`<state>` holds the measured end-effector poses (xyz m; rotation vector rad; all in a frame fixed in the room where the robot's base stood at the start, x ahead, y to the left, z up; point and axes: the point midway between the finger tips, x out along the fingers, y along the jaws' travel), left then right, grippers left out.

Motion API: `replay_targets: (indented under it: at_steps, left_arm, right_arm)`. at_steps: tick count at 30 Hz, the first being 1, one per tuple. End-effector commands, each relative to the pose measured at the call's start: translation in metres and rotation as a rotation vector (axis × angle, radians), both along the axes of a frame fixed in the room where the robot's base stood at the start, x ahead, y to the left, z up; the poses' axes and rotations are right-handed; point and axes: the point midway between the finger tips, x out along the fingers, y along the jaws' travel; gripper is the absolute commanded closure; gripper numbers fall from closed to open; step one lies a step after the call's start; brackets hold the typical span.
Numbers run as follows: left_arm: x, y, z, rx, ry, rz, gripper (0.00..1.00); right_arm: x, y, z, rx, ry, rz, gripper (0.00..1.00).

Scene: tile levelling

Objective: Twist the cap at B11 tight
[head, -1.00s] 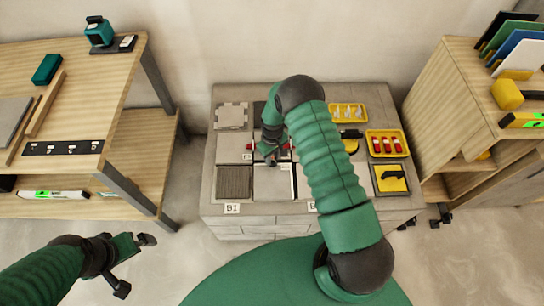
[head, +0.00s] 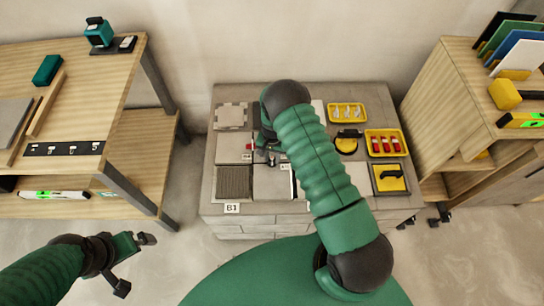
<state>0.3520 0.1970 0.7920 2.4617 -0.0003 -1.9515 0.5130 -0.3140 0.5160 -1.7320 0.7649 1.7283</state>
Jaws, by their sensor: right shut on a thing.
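My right gripper (head: 268,158) points down over the tiles in the middle of the plinth. It is shut on a cap, which the gripper and forearm mostly hide. Pale tiles (head: 233,146) and a dark ribbed tile (head: 234,181) lie around. My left gripper (head: 134,264) is open and empty over the floor at lower left.
A workbench (head: 95,80) stands left, a shelf unit (head: 440,110) right.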

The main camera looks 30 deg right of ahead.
Motion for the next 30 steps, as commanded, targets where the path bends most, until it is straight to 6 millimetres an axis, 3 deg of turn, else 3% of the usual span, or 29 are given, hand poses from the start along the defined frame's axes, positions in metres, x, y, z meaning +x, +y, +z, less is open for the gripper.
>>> replay_targets:
  at_steps: [18,30]
  left_arm:
    - [0.0,0.0,0.0022,0.0,0.0,0.0,0.0]
    - [0.0,0.0,0.0026,0.0,0.0,0.0,0.0]
  right_arm:
    - [-0.0031,0.0027,-0.0026,0.003,0.008,-0.55,1.0]
    - [-0.0029,0.0037,-0.0028,0.005,0.009,-0.738,1.0]
